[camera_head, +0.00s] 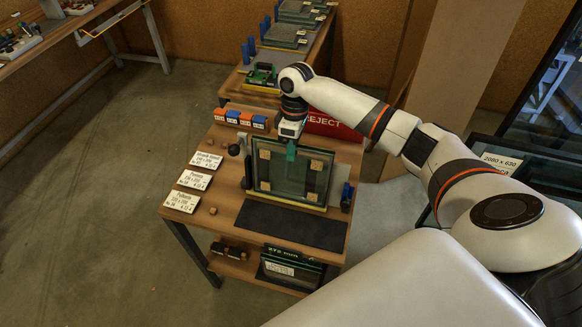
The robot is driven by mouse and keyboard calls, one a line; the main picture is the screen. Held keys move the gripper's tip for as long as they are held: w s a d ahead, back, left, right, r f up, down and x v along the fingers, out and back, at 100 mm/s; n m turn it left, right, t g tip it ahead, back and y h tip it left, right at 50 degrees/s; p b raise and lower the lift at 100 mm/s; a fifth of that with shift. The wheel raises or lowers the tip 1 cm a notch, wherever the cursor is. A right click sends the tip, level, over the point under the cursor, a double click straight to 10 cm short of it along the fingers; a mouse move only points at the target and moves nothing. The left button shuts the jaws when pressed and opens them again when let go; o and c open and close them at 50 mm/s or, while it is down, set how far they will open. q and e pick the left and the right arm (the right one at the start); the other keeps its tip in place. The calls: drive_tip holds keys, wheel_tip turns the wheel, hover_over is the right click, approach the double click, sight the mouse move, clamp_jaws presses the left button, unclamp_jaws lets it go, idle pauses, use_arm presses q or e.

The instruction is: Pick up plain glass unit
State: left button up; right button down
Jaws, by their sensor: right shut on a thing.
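A plain glass unit (289,186) stands nearly upright on the wooden table, with small tan pads at its corners. My right gripper (291,150) comes down from above and is shut on the top edge of this glass unit, near its middle. The fingers are teal and partly hidden by the wrist. Other glass units (290,272) stand on the shelf below, with a label reading 272 mm. My left gripper is not in view.
White label cards (182,201) lie on the table's left side. Blue and orange blocks (246,119) and a red REJECT box (334,125) stand at the back. A dark mat (292,225) lies in front of the glass. Another table with stacked panes (285,35) is behind.

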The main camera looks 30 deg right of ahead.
drive_tip(key=shift+w+r, duration=0.1)
drive_tip(key=shift+r, duration=0.15)
wheel_tip(320, 180, up, 10)
drive_tip(key=shift+f+b, duration=0.25)
drive_tip(key=shift+b, duration=0.95)
wheel_tip(320, 180, up, 8)
drive_tip(key=p, duration=0.1)
